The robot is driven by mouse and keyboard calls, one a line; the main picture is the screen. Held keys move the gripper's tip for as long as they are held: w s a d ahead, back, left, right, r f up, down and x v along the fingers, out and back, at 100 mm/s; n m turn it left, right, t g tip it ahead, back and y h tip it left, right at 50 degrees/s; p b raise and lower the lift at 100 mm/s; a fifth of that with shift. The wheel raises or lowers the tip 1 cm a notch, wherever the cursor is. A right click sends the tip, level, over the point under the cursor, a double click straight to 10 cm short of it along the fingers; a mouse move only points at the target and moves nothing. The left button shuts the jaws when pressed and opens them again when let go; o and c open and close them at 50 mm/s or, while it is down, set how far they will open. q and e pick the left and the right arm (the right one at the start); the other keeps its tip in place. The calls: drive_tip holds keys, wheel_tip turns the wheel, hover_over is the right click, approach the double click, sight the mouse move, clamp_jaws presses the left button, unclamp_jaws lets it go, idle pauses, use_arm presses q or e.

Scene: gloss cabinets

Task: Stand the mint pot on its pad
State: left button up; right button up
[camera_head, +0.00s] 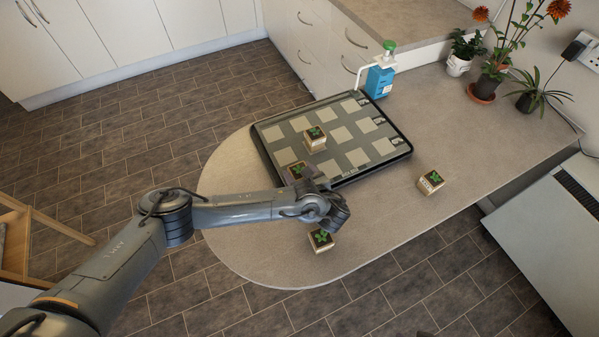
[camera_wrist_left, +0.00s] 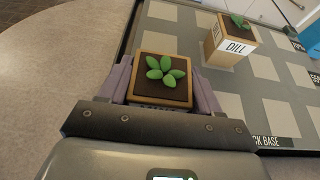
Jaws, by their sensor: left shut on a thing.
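My left gripper (camera_head: 302,178) is shut on a square wooden pot (camera_wrist_left: 160,78) with dark soil and rounded green leaves. The held pot also shows in the head view (camera_head: 296,168), at the near left edge of the tray (camera_head: 397,157). Its label is mostly hidden, so I cannot read whether it is the mint pot. The black-rimmed tray has rows of pale square pads (camera_wrist_left: 214,83) and dark name strips along its right side. Whether the held pot touches the tray is not clear. My right gripper is not in view.
A pot marked DILL (camera_wrist_left: 231,44) stands on the tray, also seen in the head view (camera_head: 315,139). Two similar pots stand on the bare counter, one in front (camera_head: 321,240) and one at right (camera_head: 431,181). A blue bottle (camera_head: 380,80) and houseplants (camera_head: 482,88) stand behind.

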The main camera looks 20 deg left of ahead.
use_arm(q)
drive_tip(key=o, duration=1.1)
drive_tip(key=shift+f, duration=0.1)
drive_tip(key=shift+r, duration=0.2)
drive_tip(key=p+v, duration=0.6)
drive_tip(key=v, duration=0.6)
